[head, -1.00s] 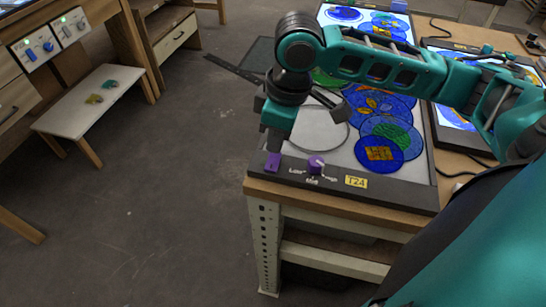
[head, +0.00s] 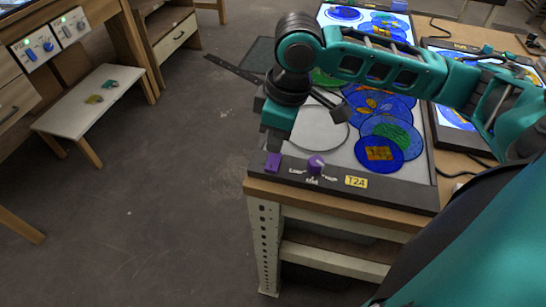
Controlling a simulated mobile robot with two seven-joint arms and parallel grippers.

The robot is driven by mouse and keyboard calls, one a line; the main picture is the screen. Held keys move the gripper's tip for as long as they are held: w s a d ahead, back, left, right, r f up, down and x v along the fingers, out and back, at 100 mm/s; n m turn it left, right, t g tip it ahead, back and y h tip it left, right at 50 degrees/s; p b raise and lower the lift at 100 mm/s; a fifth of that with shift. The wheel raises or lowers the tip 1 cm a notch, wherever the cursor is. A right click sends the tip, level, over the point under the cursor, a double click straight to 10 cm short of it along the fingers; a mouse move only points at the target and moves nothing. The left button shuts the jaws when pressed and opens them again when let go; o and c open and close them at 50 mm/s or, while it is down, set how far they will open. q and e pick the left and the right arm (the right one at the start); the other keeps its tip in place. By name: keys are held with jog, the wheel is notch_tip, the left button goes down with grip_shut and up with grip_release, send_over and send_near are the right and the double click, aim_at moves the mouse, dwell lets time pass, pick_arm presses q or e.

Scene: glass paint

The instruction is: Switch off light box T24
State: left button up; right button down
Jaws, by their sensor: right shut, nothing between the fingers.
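Light box T24 (head: 400,194) is a dark-framed panel on the table, with a yellow T24 label (head: 356,181) on its front edge. Its bare surface looks grey and unlit. A purple switch (head: 273,161) sits at the left end of the front edge, and a purple knob (head: 316,164) is to its right. My right gripper (head: 275,147) is shut and empty, pointing down just above and behind the purple switch. Its tip hides part of the switch's surroundings, and I cannot tell if they touch. My left gripper is not in view.
Several coloured glass discs (head: 379,152) lie on T24's right side. Another lit box (head: 455,117) stands to the right, and one is behind. The floor between is clear.

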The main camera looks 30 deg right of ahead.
jog(key=shift+f, duration=0.8)
dwell(0.4)
notch_tip(320, 180, up, 3)
jog(key=p, duration=0.3)
jog(key=shift+r+p, duration=0.5)
jog(key=shift+r, duration=1.5)
